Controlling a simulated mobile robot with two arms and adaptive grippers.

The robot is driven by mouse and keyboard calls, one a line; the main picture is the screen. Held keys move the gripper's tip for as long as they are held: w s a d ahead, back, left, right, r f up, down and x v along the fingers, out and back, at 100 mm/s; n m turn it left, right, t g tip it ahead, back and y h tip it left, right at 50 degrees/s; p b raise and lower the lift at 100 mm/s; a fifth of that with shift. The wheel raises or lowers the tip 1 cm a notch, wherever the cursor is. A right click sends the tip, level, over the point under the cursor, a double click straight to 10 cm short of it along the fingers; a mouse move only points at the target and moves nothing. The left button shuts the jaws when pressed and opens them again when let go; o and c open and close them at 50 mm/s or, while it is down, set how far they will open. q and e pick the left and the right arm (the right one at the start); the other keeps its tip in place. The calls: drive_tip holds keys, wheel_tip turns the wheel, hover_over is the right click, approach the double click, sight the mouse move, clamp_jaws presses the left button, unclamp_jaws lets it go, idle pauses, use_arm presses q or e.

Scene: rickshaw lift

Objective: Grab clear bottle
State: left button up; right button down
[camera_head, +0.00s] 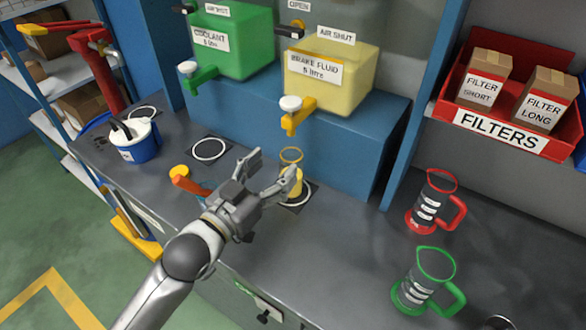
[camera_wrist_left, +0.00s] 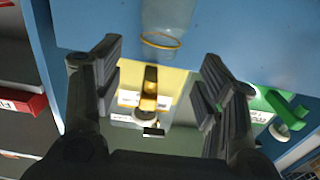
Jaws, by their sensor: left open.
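A clear bottle (camera_head: 291,163) with a yellow rim and something yellow low down stands on a dark pad with a white ring. It is on the grey bench, in front of the brake fluid tank. In the wrist view the clear bottle (camera_wrist_left: 168,18) shows upside down near the top edge, its yellow rim lowest. My left gripper (camera_head: 268,170) is open just to the left of the bottle. One finger partly covers the bottle in the head view. In the wrist view my left gripper (camera_wrist_left: 162,60) has nothing between its fingers. My right gripper is not in view.
The yellow brake fluid tank (camera_head: 335,75) and green coolant tank (camera_head: 240,45) stand behind on a blue block, taps forward. A red jug (camera_head: 432,200) and green jug (camera_head: 427,285) stand right. A blue bucket (camera_head: 135,145) is left.

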sight(285, 155)
use_arm(q)
drive_tip(key=shift+x, duration=0.95)
drive_tip(key=shift+w+d, duration=0.15)
drive_tip(key=shift+w, duration=0.05)
drive_tip(key=shift+w+d+r+p, duration=0.1)
drive_tip(key=shift+w+d+p, duration=0.1)
drive_tip(key=shift+w+p, duration=0.15)
drive_tip(key=p+x, duration=0.1)
drive_tip(key=x, duration=0.2)
drive_tip(key=shift+d, duration=0.15)
drive_tip(key=shift+w+d, duration=0.25)
drive_tip(key=shift+w, duration=0.15)
drive_tip(key=c, duration=1.3)
clamp_jaws()
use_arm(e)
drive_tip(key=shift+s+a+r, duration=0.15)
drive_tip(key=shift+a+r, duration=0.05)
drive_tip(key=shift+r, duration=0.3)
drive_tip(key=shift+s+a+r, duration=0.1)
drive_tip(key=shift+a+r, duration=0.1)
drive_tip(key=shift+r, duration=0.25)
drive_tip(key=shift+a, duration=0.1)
